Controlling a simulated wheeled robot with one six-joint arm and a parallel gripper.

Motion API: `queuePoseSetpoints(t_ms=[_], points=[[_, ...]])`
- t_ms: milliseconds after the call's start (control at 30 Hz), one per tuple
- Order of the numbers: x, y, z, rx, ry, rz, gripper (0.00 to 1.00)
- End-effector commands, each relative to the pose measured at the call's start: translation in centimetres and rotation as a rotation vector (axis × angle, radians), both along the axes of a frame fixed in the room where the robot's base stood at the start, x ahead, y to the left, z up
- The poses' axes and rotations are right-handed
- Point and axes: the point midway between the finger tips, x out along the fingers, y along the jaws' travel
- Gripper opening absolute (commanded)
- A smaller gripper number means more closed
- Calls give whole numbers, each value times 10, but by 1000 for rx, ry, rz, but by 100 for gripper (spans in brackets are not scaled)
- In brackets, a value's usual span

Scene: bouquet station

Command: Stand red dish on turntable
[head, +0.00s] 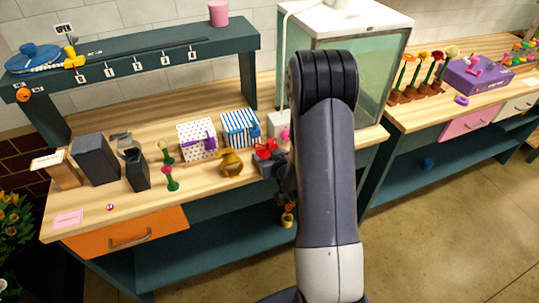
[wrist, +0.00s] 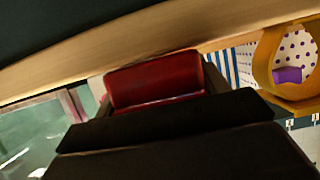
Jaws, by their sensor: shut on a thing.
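The red dish (wrist: 155,80) is between the jaws of my gripper (wrist: 155,105) in the wrist view, its face tilted toward the camera. The dark fingers are shut on it and hide its lower part. In the head view my gripper (head: 278,172) is at the front edge of the wooden counter, mostly hidden by my arm. A small red shape (head: 265,148) shows beside it there; I cannot tell whether it is the dish. A round blue disc-like thing (head: 38,57) sits on the raised shelf at the far left; I cannot tell for sure whether it is the turntable.
A yellow-brown ring-shaped holder (head: 232,164) stands close left of my gripper. Behind it are a dotted box (head: 197,140) and a blue-striped box (head: 240,128). A glass case (head: 375,75) stands behind my arm. Dark boxes (head: 96,158) and small flowers occupy the counter's left.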

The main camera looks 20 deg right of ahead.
Motion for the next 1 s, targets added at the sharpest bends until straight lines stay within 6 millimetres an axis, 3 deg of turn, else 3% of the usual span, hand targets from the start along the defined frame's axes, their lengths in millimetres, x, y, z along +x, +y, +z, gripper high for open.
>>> queuePoseSetpoints(t_ms=[233, 267, 300, 533, 867, 1000], points=[[0, 0, -3, -1, -3, 0, 1], [0, 0, -3, 0, -1, 0, 70], [0, 0, -2, 0, 0, 0, 73], [0, 0, -2, 0, 0, 0, 91], [0, 0, 2, 0, 0, 0, 91], [-14, 0, 6, 0, -1, -1, 91]])
